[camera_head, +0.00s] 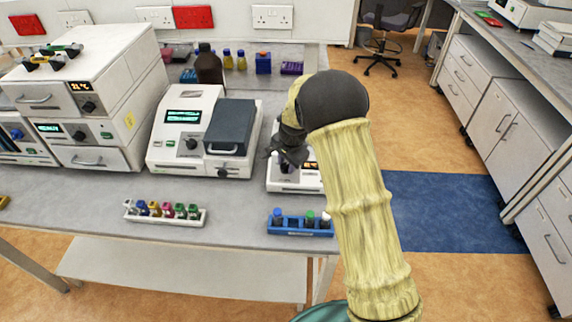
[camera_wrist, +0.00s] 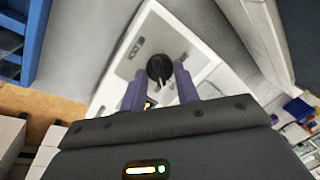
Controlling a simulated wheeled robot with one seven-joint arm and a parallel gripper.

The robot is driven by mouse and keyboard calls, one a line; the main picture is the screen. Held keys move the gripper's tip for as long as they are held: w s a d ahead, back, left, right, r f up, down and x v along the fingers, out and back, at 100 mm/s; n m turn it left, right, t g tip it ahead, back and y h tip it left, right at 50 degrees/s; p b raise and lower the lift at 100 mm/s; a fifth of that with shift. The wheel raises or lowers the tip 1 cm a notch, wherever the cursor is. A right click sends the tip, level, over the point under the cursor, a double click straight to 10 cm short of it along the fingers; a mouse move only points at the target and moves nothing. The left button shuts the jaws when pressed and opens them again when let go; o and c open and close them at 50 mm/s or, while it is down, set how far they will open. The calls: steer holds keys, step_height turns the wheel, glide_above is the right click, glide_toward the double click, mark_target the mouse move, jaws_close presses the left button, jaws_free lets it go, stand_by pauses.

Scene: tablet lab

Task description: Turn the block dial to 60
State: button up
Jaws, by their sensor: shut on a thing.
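In the wrist view a round black dial (camera_wrist: 158,68) with a pointer ridge sits on the sloped face of a small white device (camera_wrist: 135,52). The two purple fingers of my gripper (camera_wrist: 159,72) are on either side of this dial and shut on it. The dial's scale and setting are too small to read. In the head view my gripper (camera_head: 290,152) reaches down over the white device (camera_head: 296,185) at the bench's right end. My gripper and arm hide most of that device and its dial there.
Left of my gripper stands a white machine (camera_head: 168,116) with a dark block, a lit display and black knobs. A blue rack (camera_head: 302,232) with tubes lies in front of the device. A white rack (camera_head: 160,219) of coloured vials is further left. Bottles stand behind.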

steer(key=shift+m+t, duration=0.3)
steer(key=shift+m, duration=1.7)
steer(key=shift+y, duration=0.3)
steer(key=o, duration=1)
steer(key=shift+c, duration=0.2)
steer(key=shift+s, duration=0.1)
steer(key=b+v, duration=0.2)
steer(key=v, duration=1.5)
steer(key=shift+r, duration=0.2)
steer(key=shift+d, duration=0.1)
